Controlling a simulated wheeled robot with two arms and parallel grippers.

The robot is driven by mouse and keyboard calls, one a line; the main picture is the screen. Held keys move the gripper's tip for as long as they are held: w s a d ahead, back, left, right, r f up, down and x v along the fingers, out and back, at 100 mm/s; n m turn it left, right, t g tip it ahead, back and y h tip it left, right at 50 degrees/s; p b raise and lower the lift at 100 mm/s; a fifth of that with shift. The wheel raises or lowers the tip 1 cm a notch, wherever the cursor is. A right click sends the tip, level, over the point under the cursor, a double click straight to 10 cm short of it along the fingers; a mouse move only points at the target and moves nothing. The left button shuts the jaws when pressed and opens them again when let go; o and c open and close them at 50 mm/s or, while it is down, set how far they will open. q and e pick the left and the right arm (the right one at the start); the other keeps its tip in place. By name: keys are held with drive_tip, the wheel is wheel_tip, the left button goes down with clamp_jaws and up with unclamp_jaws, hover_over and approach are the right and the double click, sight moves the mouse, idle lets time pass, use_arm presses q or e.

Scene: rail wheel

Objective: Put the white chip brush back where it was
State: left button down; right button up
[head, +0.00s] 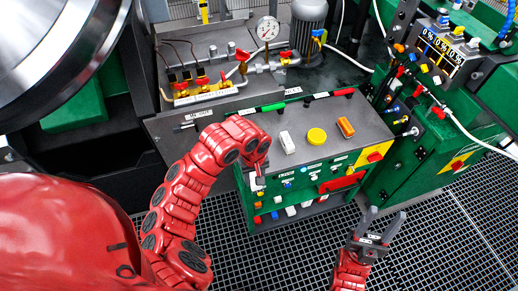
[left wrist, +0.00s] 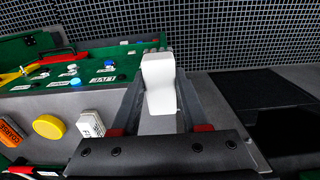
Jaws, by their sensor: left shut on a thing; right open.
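My left gripper (head: 258,182) is at the left front corner of the green tool cart (head: 372,140). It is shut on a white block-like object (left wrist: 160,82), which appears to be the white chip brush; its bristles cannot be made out. In the left wrist view it sits between the two fingers, with the cart to its left and floor grating beyond. In the head view it is mostly hidden by the gripper. My right gripper (head: 382,225) is open and empty over the grating, to the right of the cart front.
On the cart top lie a white labelled block (head: 287,142), a yellow round piece (head: 316,136) and an orange block (head: 346,127). The cart front has several labelled spots with small coloured items. A valve panel (head: 205,90) stands behind; a green machine (head: 425,150) stands right.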

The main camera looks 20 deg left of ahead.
use_arm(q)
drive_tip(key=w+a+b, duration=0.1)
drive_tip(key=w+b, duration=0.1)
drive_tip(key=w, duration=0.2)
drive_tip(key=w+a+f+b, duration=0.1)
drive_tip(key=w+b, duration=0.1)
drive_tip(key=w, duration=0.3)
drive_tip(key=w+a+f+b, duration=0.1)
drive_tip(key=w+a+b, duration=0.1)
drive_tip(key=w, duration=0.2)
drive_tip(key=shift+w, duration=0.3)
drive_tip(key=shift+w+a+r+b, duration=0.1)
drive_tip(key=shift+w+a+b, duration=0.1)
drive_tip(key=shift+w+b, duration=0.3)
drive_tip(key=shift+s+p, duration=0.1)
drive_tip(key=shift+p, duration=0.2)
wheel_tip(320, 180, down, 3)
drive_tip(key=shift+r+p, duration=0.1)
drive_tip(key=shift+p, duration=0.45)
drive_tip(key=shift+f, duration=0.25)
drive_tip(key=shift+c, duration=1.7)
unclamp_jaws()
